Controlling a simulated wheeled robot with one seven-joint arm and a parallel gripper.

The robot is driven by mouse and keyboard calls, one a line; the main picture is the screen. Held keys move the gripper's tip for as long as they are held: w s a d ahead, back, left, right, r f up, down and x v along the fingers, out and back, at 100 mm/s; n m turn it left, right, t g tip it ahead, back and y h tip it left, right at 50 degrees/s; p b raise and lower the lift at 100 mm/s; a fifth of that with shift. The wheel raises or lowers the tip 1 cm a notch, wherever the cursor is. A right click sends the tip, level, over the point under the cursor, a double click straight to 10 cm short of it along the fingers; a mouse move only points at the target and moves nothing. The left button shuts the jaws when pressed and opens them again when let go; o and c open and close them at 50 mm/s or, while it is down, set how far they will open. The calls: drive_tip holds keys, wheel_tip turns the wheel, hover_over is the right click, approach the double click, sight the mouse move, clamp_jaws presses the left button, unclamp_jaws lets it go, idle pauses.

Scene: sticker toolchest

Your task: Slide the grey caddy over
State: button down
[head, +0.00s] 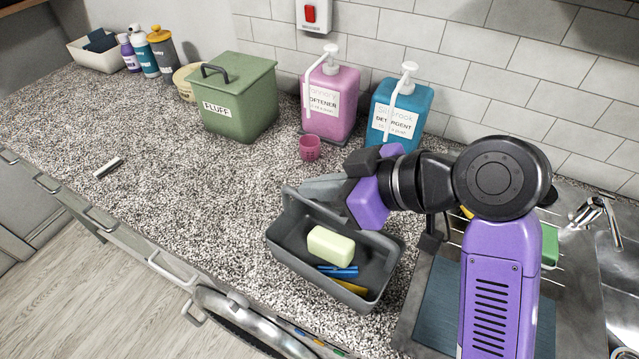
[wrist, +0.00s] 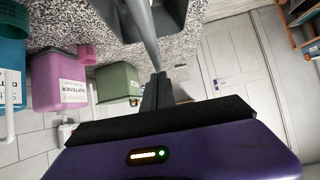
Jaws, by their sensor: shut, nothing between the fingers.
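The grey caddy (head: 282,248) stands on the speckled counter in front of my arm. It holds a pale soap bar (head: 331,246), a blue item (head: 338,271) and a yellow item (head: 349,286). My gripper (head: 318,188) is over its back left side, close to the handle, with the fingers pointing left. In the wrist view the fingers (wrist: 159,80) are shut together, and a grey bar of the caddy (wrist: 143,32) runs up from near their tips. I cannot tell whether they touch it. My purple wrist and arm hide the caddy's back right part.
A pink cup (head: 309,148), a pink softener bottle (head: 331,103) and a blue detergent bottle (head: 402,113) stand behind the caddy. A green FLUFF bin (head: 238,98) is farther left. A sink and a blue mat (head: 440,305) lie right.

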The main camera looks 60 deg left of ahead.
drive_tip(key=w+d+b, duration=0.1)
drive_tip(key=w+d, duration=0.4)
drive_tip(key=d, duration=0.5)
drive_tip(key=shift+r+b, duration=0.15)
drive_tip(key=shift+b, duration=0.15)
